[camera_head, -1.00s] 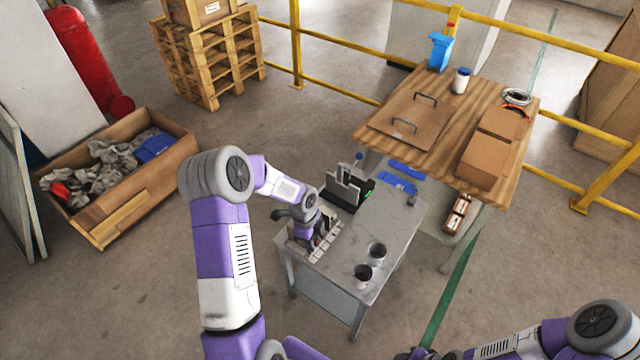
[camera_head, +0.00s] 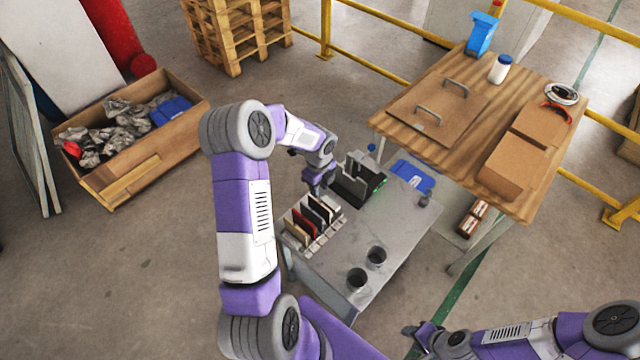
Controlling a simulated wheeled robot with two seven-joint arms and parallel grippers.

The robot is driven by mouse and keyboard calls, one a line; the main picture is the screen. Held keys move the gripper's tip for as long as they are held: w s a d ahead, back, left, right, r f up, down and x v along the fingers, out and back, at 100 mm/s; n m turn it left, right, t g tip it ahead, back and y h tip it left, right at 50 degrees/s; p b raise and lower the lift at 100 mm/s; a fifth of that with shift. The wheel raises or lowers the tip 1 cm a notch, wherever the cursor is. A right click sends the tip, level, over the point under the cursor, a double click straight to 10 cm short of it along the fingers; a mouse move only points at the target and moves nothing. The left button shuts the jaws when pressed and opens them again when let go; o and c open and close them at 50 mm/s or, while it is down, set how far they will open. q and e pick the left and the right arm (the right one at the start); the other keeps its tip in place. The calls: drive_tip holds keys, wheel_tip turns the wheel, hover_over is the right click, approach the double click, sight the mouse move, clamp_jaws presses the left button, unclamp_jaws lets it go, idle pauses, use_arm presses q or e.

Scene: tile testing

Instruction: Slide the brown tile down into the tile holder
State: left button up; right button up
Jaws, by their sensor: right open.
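The tile holder (camera_head: 328,240) is a pale slotted rack on the near left of the grey metal table. Several tiles stand upright in it. A tan-brown tile (camera_head: 297,234) is at its left end, with a red tile (camera_head: 305,223) beside it and dark ones further right. My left gripper (camera_head: 316,190) points down just behind the rack, near the black device. Its fingers are small and partly hidden, so I cannot tell whether they hold anything. My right gripper (camera_head: 417,336) is open at the bottom of the view, away from the table.
A black device (camera_head: 360,182) with a green light stands behind the rack. Two dark cups (camera_head: 376,256) stand on the front of the grey table (camera_head: 395,225). A blue item (camera_head: 412,178) lies at its back. A wooden table (camera_head: 390,122) with boxes is behind right.

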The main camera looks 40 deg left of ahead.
sight(319, 202)
use_arm(q)
wheel_tip(319, 202, down, 6)
drive_tip(key=b, duration=0.4)
drive_tip(key=shift+r, duration=0.15)
drive_tip(key=shift+w+f+b, duration=0.1)
drive_tip(key=shift+f+b, duration=1.35)
drive_tip(key=shift+f, duration=0.65)
clamp_jaws()
drive_tip(key=shift+r, duration=0.1)
wheel_tip(319, 202, up, 11)
drive_tip(key=p, duration=0.9)
idle(0.4)
